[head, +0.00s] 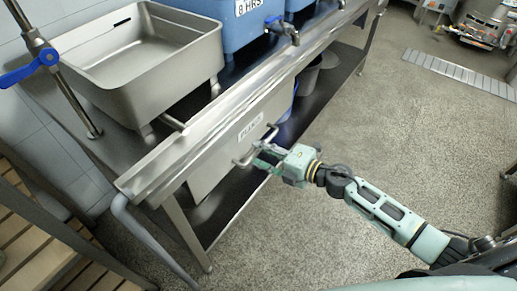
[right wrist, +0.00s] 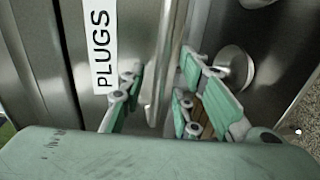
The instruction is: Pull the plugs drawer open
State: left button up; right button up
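The plugs drawer (head: 215,150) has a grey metal front under the steel bench, and its label (head: 250,126) also shows in the right wrist view as a white PLUGS strip (right wrist: 100,45). The drawer front appears in line with the bench edge. Its bar handle (head: 243,162) shows in the right wrist view as a shiny rod (right wrist: 166,60). My right gripper (head: 262,151) is at the handle. In the right wrist view its green fingers (right wrist: 161,72) are apart, one on each side of the rod, with gaps visible. My left gripper is not in view.
A steel sink basin (head: 150,60) and blue tanks (head: 240,25) stand on the bench (head: 150,180). Dark buckets (head: 308,75) sit on its lower shelf. A wooden slatted rack (head: 35,240) is at the lower left. The floor (head: 400,130) before the drawer is clear.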

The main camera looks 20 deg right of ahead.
jog(key=shift+x, duration=0.75)
grip_shut()
